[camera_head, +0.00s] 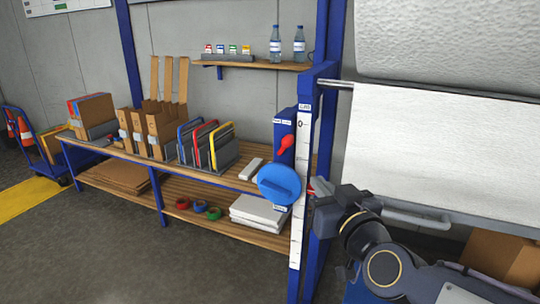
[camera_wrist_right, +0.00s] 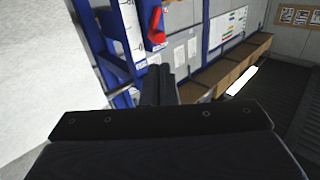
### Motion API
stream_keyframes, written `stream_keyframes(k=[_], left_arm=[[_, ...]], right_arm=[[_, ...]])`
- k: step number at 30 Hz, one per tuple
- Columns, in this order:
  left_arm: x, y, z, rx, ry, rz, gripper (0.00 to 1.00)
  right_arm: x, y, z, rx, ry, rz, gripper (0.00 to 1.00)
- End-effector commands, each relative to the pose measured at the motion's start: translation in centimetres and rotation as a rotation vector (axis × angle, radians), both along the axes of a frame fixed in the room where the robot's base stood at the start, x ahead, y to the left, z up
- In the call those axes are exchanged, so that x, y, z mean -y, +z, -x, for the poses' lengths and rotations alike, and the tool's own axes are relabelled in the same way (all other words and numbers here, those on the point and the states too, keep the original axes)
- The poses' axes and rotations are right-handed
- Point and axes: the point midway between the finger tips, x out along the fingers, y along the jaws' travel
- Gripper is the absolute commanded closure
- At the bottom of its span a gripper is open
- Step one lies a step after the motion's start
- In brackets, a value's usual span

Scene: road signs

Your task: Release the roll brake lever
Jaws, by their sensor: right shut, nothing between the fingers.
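A red lever (camera_head: 287,144) sits on a blue box on the blue upright of the roll stand, above a round blue knob (camera_head: 280,184). In the wrist view, a red lever (camera_wrist_right: 155,22) also shows at the top, beyond my fingertips. My right gripper (camera_head: 318,205) is shut and empty, to the right of the upright, lower than the red lever and apart from it. Its dark fingers (camera_wrist_right: 158,85) lie together in the wrist view. A small red part (camera_head: 312,191) shows by the fingertips; I cannot tell what it belongs to. My left gripper is not in view.
A white roll (camera_head: 450,40) hangs at the upper right, with a white sheet (camera_head: 440,150) below it and a grey bar (camera_head: 415,216) along its lower edge. The blue upright (camera_head: 324,150) carries a white scale (camera_head: 299,200). A wooden bench (camera_head: 130,153) stands left; the floor before it is clear.

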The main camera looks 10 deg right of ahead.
Motion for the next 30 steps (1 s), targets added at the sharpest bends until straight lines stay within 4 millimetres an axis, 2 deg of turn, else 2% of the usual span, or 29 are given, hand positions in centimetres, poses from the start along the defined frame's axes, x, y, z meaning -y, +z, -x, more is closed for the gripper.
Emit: stream_keyframes(k=[13,17,20,30], left_arm=[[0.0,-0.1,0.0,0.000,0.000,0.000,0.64],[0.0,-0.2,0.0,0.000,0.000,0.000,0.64],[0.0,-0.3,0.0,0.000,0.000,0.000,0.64],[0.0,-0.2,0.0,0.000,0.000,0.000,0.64]], right_arm=[[0.1,0.4,-0.4,0.024,-0.017,0.006,1.00],[0.0,0.4,-1.4,0.023,-0.017,0.004,1.00],[-0.3,0.3,-2.9,0.021,-0.015,0.004,1.00],[-1.0,0.7,-10.1,0.022,-0.017,0.005,1.00]])
